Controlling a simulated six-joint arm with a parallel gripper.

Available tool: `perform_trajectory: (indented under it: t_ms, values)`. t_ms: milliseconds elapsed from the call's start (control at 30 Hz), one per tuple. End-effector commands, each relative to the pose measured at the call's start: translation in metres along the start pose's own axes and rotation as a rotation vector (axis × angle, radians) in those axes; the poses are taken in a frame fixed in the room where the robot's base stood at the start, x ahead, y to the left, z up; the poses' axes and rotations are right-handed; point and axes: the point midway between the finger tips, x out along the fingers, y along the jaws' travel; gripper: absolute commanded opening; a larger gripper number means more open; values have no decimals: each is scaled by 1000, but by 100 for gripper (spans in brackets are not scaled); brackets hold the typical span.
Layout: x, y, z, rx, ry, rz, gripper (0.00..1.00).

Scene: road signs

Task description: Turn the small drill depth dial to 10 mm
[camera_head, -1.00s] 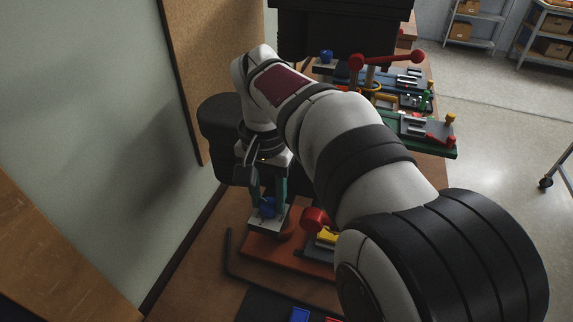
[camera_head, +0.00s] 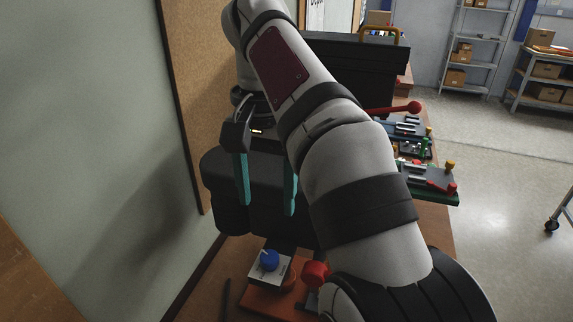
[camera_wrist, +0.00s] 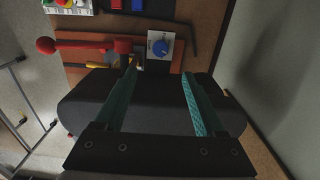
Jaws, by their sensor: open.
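The small drill depth dial is a blue knob (camera_head: 269,259) on a white square plate (camera_head: 262,272) with dark markings, at the lower middle of the head view. In the wrist view the blue knob (camera_wrist: 162,47) shows with a pale pointer line, beyond the fingertips. The markings are too small to read. My gripper (camera_head: 267,208) has teal fingers spread wide and nothing between them. It hangs above and apart from the dial. In the wrist view the open fingers (camera_wrist: 159,72) point toward the dial's side.
A red ball-ended lever (camera_wrist: 82,45) lies near the dial, and a red knob (camera_head: 315,273) shows beside it. A black machine body (camera_head: 225,180) stands behind my fingers. Green-based fixtures (camera_head: 430,180) sit on the bench at the right. A wall is at left.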

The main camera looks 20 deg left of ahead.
Motion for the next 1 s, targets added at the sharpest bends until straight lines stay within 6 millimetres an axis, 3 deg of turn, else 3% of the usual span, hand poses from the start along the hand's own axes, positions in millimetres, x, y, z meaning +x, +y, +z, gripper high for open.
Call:
perform_trajectory:
  t_ms: [100, 267, 800, 867, 967, 1000]
  values:
    - [-17, 2, -1, -3, -1, 9, 72]
    - [-28, 0, 0, 0, -1, 2, 72]
    - [-31, 3, 1, 3, -4, 0, 72]
    - [-30, 18, 1, 8, -11, 16, 72]
    - [-23, 72, 8, 29, -40, 58, 72]
    - [-16, 99, 16, 43, -53, 67, 72]
